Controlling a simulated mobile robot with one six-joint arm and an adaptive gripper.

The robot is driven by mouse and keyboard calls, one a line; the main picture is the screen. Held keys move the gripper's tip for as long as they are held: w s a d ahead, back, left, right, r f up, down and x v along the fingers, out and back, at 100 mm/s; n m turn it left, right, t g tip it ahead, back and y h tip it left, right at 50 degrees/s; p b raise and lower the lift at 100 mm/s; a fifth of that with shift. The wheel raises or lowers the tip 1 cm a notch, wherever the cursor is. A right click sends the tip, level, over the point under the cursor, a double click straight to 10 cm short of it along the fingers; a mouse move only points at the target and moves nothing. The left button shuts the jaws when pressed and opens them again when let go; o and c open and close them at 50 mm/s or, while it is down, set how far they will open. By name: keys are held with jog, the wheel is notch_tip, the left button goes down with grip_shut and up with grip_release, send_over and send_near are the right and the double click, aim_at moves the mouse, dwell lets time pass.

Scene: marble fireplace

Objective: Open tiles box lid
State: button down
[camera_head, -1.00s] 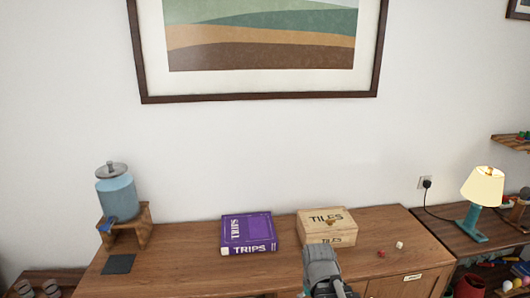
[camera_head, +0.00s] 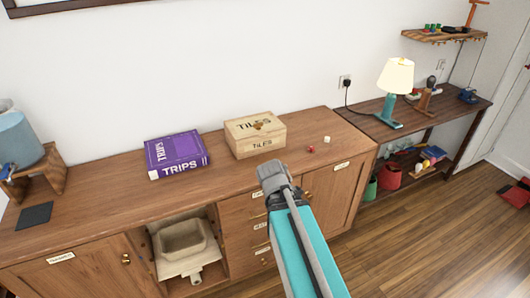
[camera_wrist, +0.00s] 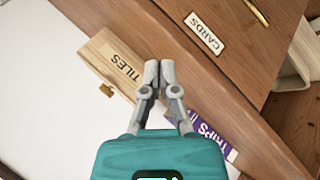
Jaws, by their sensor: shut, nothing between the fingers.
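The tiles box (camera_head: 254,136) is a light wooden box with a flat lid (camera_head: 253,124) marked "TILES". It sits on the wooden cabinet top and its lid is down. A small brass-coloured knob or clasp (camera_head: 258,126) shows on the lid. In the wrist view the box (camera_wrist: 119,68) lies up and left of the fingers, with the brass part (camera_wrist: 107,90) at its left. My gripper (camera_wrist: 158,66) is shut and empty. In the head view my arm's end is in front of the box, and the fingertips are hidden there. I cannot tell how far they are from the box.
A purple "TRIPS" box (camera_head: 177,154) lies left of the tiles box. A red die (camera_head: 311,149) and a white die (camera_head: 327,139) lie to its right. A lamp (camera_head: 392,92) stands on the side table. A drawer label reads "CARDS" (camera_wrist: 205,33). The cabinet top (camera_head: 120,190) is mostly clear.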

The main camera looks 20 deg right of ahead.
aim_at(262, 134)
jog(key=w+d+f+n+t+h+b, duration=0.1)
jog(key=w+d+n+t+b, duration=0.3)
jog(key=n+b, duration=0.4)
jog(key=w+d+f+n+t+b, duration=0.1)
jog(key=d+f+n+t+b, duration=0.1)
jog(key=d+n+t+b, duration=0.35)
jog(key=a+f+n+t+y+b, duration=0.1)
jog(key=n+y+b, duration=0.1)
jog(key=n, duration=0.3)
jog(key=a+f+n+t+y+b, duration=0.1)
jog(key=n+y+b, duration=0.1)
jog(key=n+b, duration=0.2)
jog(key=a+f+n+t+y+b, duration=0.1)
jog(key=n+t+y+b, duration=0.1)
jog(key=n, duration=0.5)
jog(key=shift+s+a+f+y+b, duration=0.15)
jog(key=shift+s+a+y+b, duration=0.2)
jog(key=shift+b, duration=0.35)
jog(key=shift+w+d, duration=0.1)
jog(key=p+x, duration=0.5)
jog(key=x, duration=1.4)
jog(key=shift+w, duration=0.4)
jog(key=shift+r+p, duration=0.5)
jog(key=shift+r, duration=0.1)
